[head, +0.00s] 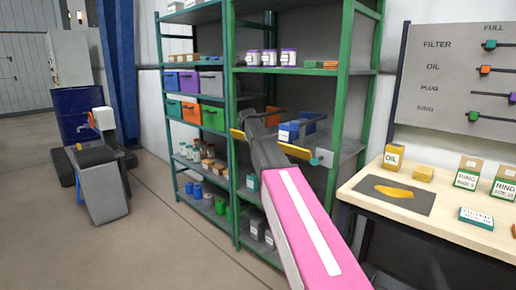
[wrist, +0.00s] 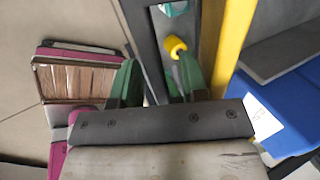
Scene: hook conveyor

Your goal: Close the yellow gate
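The yellow gate (head: 297,152) is a flat bar across the front of the middle shelf level of the green rack. My arm hides part of it, and a short yellow end (head: 237,134) shows to the left of my gripper (head: 253,118). In the wrist view the yellow bar (wrist: 228,45) runs up the picture, right of my gripper (wrist: 157,68). The two green fingers are spread apart. A dark strip lies between or beyond them, and a small yellow knob (wrist: 175,46) is close to the right finger. I cannot tell whether they touch.
Blue boxes (head: 290,131) stand on the shelf behind the bar; a blue box (wrist: 285,110) is right in the wrist view. The green rack (head: 333,120) holds several bins and jars. A workbench (head: 440,225) with boxes is at the right.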

